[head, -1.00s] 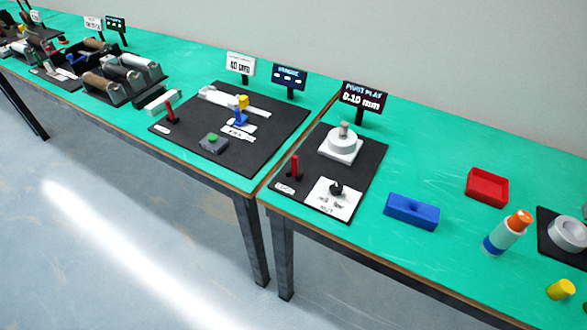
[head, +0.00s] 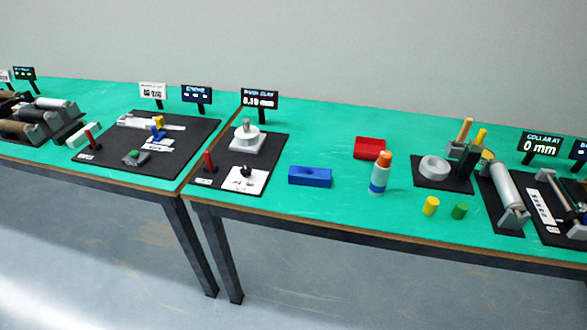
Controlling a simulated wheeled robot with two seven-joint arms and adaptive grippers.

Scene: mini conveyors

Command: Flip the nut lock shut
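No part is clearly labelled as the nut lock at this distance. An upright red lever (head: 209,162) stands at the front left of the black mat (head: 272,151) near the middle of the view. In front of the fixture is a white panel (head: 250,184) with a black knob (head: 245,171). A second red lever (head: 91,136) leans on the left black mat (head: 201,133). Neither lever's open or shut state is clear. Neither of my grippers is in view.
Rollers (head: 507,191) stand farther right.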

